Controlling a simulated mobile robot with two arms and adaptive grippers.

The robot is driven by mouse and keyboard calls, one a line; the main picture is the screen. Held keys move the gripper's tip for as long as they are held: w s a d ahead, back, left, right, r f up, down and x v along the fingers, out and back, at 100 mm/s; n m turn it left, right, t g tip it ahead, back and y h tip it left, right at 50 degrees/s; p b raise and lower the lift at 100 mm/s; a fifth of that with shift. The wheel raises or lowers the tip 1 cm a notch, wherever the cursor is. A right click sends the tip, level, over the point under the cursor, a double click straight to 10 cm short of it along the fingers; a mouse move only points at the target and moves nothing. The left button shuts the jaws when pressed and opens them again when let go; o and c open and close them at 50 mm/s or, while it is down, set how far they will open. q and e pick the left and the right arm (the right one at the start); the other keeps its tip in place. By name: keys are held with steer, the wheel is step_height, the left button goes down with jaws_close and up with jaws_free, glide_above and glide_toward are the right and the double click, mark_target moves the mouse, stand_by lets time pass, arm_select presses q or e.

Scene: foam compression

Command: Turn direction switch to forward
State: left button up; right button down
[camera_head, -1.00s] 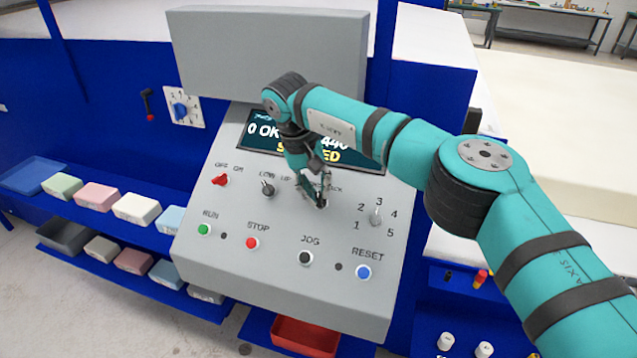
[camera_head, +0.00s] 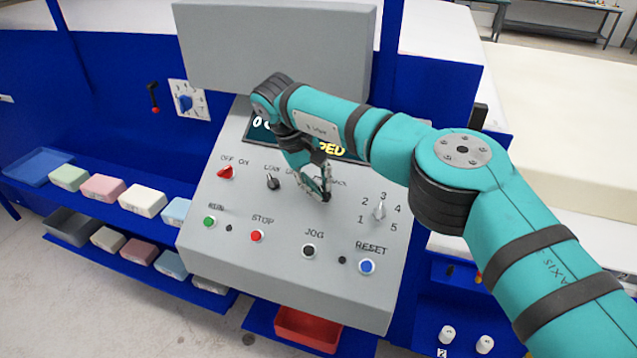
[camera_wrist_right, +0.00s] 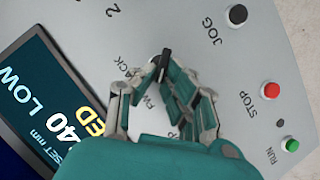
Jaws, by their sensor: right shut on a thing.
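The direction switch (camera_wrist_right: 166,60), a dark knob, sits on the grey sloped panel (camera_head: 290,292) beside the labels "FW…" and "…ACK", partly hidden. My right gripper (camera_head: 326,196) reaches down to it from above and mostly covers the switch in the head view. In the wrist view the right gripper's fingertips (camera_wrist_right: 167,76) are shut on the knob, one on each side. The exact pointer angle is hard to read behind the fingers. My left gripper is not in view.
Nearby on the panel are a red off/on switch (camera_head: 226,172), a low/high switch (camera_head: 273,183), a numbered dial (camera_head: 379,210), and the run (camera_head: 209,222), stop (camera_head: 257,236), jog (camera_head: 309,251) and reset (camera_head: 366,266) buttons. The display (camera_head: 262,131) is partly covered by my arm.

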steer(key=c, duration=1.4)
jaws_free()
steer(key=shift+s+f, duration=0.1)
steer(key=shift+f, duration=0.15)
steer(key=shift+r, duration=0.15)
steer(key=v, duration=0.7)
steer(key=shift+a+r, duration=0.1)
steer(key=shift+r, duration=0.05)
